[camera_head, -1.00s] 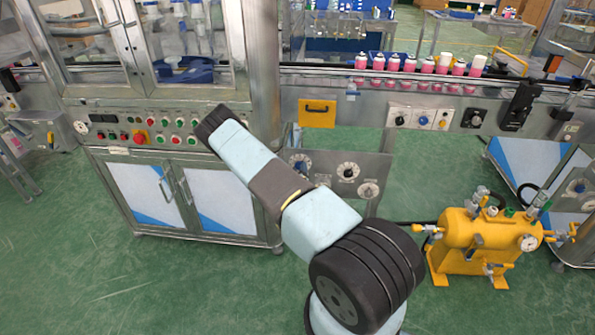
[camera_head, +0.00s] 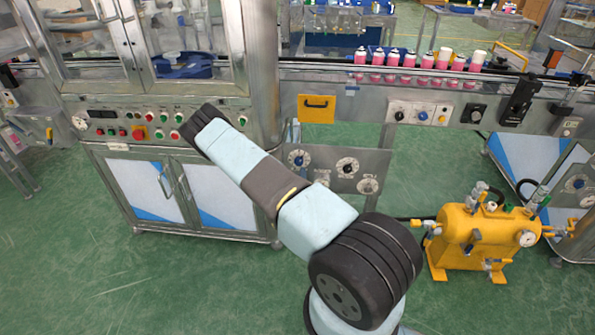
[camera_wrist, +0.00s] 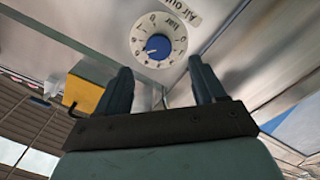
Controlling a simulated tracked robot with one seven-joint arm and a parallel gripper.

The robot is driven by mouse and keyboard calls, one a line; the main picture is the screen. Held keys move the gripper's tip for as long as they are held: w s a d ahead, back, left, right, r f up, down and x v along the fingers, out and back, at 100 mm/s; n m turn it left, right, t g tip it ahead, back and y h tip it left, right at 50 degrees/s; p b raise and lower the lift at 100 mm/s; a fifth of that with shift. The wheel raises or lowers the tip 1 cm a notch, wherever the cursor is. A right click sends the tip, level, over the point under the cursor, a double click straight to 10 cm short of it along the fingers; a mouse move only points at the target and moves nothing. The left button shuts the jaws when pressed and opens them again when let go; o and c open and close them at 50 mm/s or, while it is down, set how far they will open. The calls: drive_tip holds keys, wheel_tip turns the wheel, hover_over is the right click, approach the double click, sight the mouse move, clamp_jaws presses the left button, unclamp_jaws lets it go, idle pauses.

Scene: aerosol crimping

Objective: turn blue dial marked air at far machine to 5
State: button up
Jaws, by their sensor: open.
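In the wrist view a round white dial with a blue knob (camera_wrist: 158,46) sits on a grey metal panel. Its scale and the word "bar" appear upside down, beside a label that seems to begin "Air ou". The knob's exact setting is too small to read. My gripper (camera_wrist: 160,67) is open and empty. Its two dark fingers stand apart, with the dial showing beyond and between their tips, apart from them. In the head view a blue dial (camera_head: 297,158) is on the panel under the conveyor, just right of my arm.
A black dial (camera_head: 347,168) and a white gauge (camera_head: 367,185) share the panel. A yellow box (camera_head: 316,108) hangs above it and shows in the wrist view (camera_wrist: 86,92). A yellow tank (camera_head: 485,237) stands right on the green floor. Cabinet doors (camera_head: 185,190) are at left.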

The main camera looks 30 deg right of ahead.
sight(299, 162)
drive_tip(key=v, duration=0.6)
drive_tip(key=shift+f, duration=0.1)
drive_tip(key=w+d+m, duration=0.2)
drive_tip(key=w, duration=0.1)
drive_tip(key=w+d+m, duration=0.2)
drive_tip(key=w+d, duration=0.1)
drive_tip(key=w, duration=0.1)
drive_tip(key=w+d+m, duration=0.2)
drive_tip(key=w, duration=0.2)
drive_tip(key=shift+w+d+r+m, duration=0.2)
drive_tip(key=shift+w+d+m, duration=0.05)
drive_tip(key=shift+d+m, duration=0.15)
idle(0.6)
